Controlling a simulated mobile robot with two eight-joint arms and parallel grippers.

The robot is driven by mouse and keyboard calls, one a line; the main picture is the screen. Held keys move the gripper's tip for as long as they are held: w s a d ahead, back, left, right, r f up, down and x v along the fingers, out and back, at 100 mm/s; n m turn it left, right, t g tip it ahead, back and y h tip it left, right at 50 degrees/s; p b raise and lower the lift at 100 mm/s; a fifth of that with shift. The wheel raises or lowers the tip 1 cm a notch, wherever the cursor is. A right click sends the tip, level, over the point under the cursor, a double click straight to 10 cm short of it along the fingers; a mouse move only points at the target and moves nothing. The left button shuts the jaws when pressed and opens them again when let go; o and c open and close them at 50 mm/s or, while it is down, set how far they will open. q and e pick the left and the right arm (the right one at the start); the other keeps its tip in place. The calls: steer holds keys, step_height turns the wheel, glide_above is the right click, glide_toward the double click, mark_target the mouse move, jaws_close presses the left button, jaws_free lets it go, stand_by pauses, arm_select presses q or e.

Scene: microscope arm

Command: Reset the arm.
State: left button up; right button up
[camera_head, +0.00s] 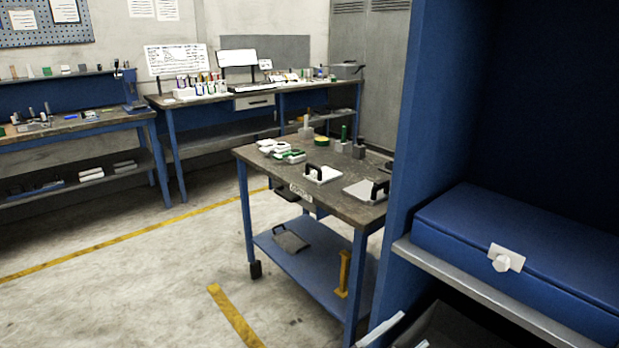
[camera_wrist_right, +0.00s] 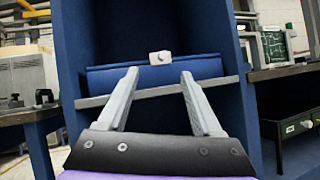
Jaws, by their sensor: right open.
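My right gripper (camera_head: 400,336) shows only as pale fingertips at the bottom of the head view, in front of the blue cabinet. In the right wrist view my right gripper (camera_wrist_right: 160,74) is open, with nothing between its two fingers. It points towards a blue case (camera_head: 530,250) with a white latch (camera_head: 506,258), apart from it. The case (camera_wrist_right: 210,70) also shows beyond the fingertips in the right wrist view. My left gripper is out of view. I cannot pick out a microscope arm for certain in either view.
The case rests on a grey-edged shelf (camera_head: 490,300) inside a tall blue cabinet (camera_head: 404,130). A cart (camera_head: 262,172) with white-and-green parts and black-handled plates stands left of it. Benches (camera_head: 80,125) line the back. The floor (camera_head: 130,295) at front left is clear.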

steer(key=s+d+f+m+g+y, duration=0.25)
steer(key=d+f+y, duration=0.2)
steer(key=d, duration=0.55)
steer(key=s+d+f+m+g+y, duration=0.3)
steer(key=s+f+m+y, duration=0.2)
steer(key=s+f+y, duration=0.15)
steer(key=s+a+f+m+y, duration=0.7)
steer(key=s+a+m+y, duration=0.4)
steer(key=a+m, duration=0.1)
arm_select(q)
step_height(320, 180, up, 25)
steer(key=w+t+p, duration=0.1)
steer(key=p, duration=2.1)
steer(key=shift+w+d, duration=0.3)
arm_select(e)
step_height(320, 180, up, 25)
steer(key=w+t, duration=0.1)
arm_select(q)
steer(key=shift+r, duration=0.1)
